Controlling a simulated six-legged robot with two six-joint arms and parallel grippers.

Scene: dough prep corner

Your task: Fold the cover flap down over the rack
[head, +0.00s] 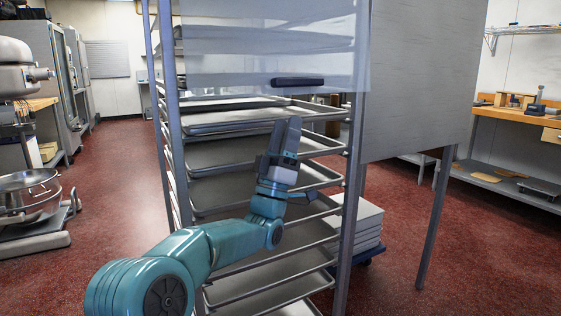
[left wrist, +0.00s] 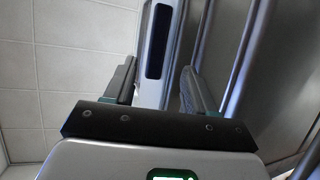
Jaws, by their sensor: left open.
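The translucent cover flap (head: 265,50) hangs over the upper front of the metal rack (head: 352,160), covering only its top part. A dark handle bar (head: 298,81) sits near the flap's lower edge. My left gripper (head: 288,125) points upward in front of the rack, a little below the handle and apart from it. In the left wrist view the gripper (left wrist: 157,72) is open with nothing between its fingers. A dark bar on a pale strip, which looks like the handle (left wrist: 158,42), shows beyond the fingertips. My right gripper is not in view.
Several trays (head: 235,152) fill the rack below the flap. A grey panel (head: 420,80) stands at its right. A mixer (head: 25,130) is at the left, and a wooden-topped workbench (head: 520,118) at the right. The red floor (head: 115,190) left of the rack is clear.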

